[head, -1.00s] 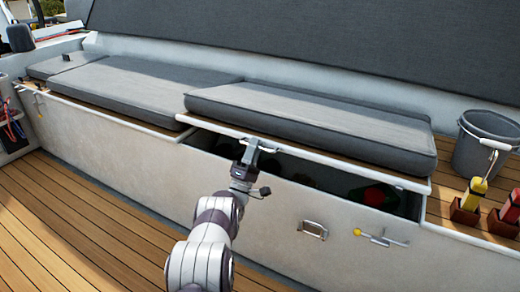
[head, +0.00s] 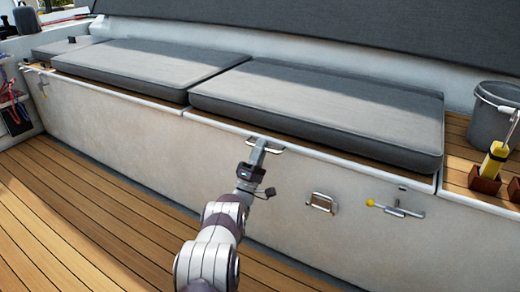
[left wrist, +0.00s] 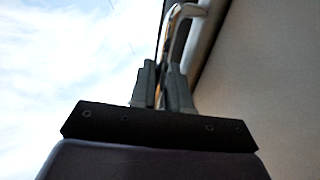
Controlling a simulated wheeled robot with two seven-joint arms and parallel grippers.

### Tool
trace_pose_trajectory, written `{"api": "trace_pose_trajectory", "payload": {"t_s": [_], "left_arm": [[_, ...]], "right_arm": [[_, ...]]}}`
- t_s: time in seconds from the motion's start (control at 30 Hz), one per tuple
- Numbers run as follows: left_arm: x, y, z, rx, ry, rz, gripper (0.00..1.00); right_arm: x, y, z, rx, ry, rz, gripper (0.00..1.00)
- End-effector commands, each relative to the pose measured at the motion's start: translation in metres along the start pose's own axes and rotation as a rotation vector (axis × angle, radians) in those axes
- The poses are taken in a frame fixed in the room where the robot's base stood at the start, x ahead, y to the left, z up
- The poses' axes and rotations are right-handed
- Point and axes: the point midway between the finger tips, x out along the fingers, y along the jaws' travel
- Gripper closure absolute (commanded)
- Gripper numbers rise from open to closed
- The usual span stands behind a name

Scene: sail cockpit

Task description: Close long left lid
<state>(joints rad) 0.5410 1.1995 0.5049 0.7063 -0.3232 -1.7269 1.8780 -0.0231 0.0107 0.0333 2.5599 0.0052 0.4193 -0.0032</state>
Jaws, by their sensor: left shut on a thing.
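The long lid with its grey cushion (head: 320,105) lies down flat on the bench box in the head view, with no open gap showing under its front edge. A metal handle (head: 268,146) sits at the lid's front edge. My left gripper (head: 259,144) is at this handle and shut on it. The left wrist view shows the fingers (left wrist: 164,90) closed around the handle's metal bar (left wrist: 178,30). My right gripper is not in view.
A second cushioned lid (head: 150,68) lies to the left. Below the lid are a recessed handle (head: 321,203) and a latch with a yellow knob (head: 395,208). A grey bucket (head: 492,122) and a yellow-handled tool (head: 494,160) stand at the right. The wooden deck in front is clear.

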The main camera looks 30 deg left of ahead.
Motion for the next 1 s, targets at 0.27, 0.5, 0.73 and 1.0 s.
{"api": "trace_pose_trajectory", "payload": {"t_s": [0.27,0.5,0.73,1.0], "left_arm": [[-0.002,-0.003,0.0,-0.001,0.003,-0.012,0.7],[-0.02,0.0,0.0,-0.003,0.004,-0.015,0.7],[-0.084,0.0,0.0,-0.003,0.005,-0.015,0.7],[-0.126,-0.002,0.0,-0.001,0.004,-0.012,0.7]], "right_arm": [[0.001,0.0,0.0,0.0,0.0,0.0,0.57],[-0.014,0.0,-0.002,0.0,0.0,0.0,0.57],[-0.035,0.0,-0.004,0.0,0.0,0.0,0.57],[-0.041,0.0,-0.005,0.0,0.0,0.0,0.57]]}}
